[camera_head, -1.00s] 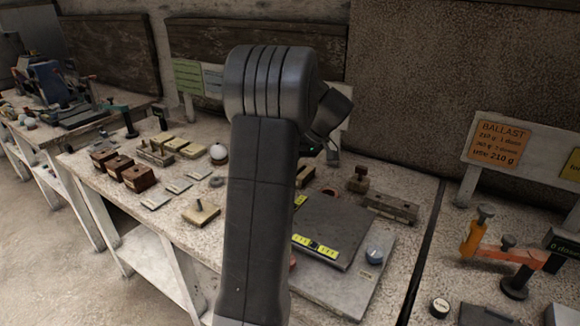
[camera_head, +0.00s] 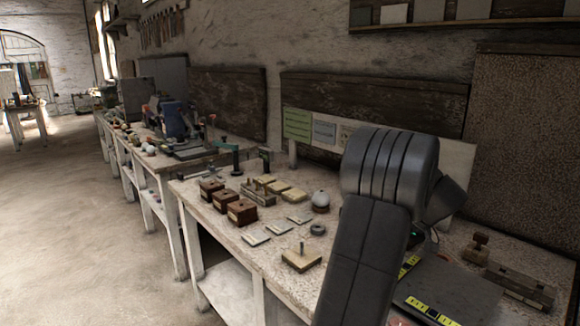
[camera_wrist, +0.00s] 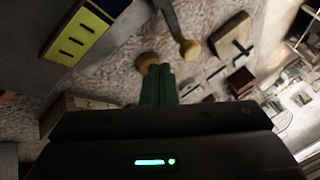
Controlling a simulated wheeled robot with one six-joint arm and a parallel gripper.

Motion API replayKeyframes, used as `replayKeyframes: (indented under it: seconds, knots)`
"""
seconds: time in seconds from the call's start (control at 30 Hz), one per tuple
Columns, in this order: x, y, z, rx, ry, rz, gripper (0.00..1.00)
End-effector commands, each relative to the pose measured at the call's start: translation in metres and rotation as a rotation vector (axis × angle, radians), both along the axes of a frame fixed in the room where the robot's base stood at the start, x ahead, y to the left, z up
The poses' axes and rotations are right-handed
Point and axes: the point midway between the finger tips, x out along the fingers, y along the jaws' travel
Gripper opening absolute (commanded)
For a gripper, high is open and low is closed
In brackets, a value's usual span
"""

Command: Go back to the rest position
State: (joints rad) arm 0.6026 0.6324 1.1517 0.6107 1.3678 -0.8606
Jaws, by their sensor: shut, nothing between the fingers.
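My gripper (camera_wrist: 158,84) shows in the wrist view as two green fingers side by side, shut with nothing between them. It is over the speckled bench top (camera_wrist: 120,75); its height above it is hard to judge. In the head view my dark grey arm stands folded over the bench (camera_head: 222,222) at right and hides the gripper. A pale sphere (camera_head: 320,197) rests on a small base left of my arm. A dark plate (camera_head: 455,290) with a yellow label strip (camera_head: 430,310) lies partly behind my arm.
Brown wooden blocks (camera_head: 241,211), flat pale cards (camera_head: 256,239), a pegged square base (camera_head: 301,258) and a dark ring (camera_head: 317,229) sit on the bench. More cluttered benches run back at left. The floor (camera_head: 90,240) at left is clear.

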Motion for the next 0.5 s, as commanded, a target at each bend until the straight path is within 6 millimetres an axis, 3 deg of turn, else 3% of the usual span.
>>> replayKeyframes:
  seconds: [0.2, 0.5]
  knots:
    - [-0.008, -0.017, -0.006, 0.005, -0.005, -0.238, 0.0]
    - [-0.015, -0.024, -0.005, 0.006, -0.002, -0.419, 0.0]
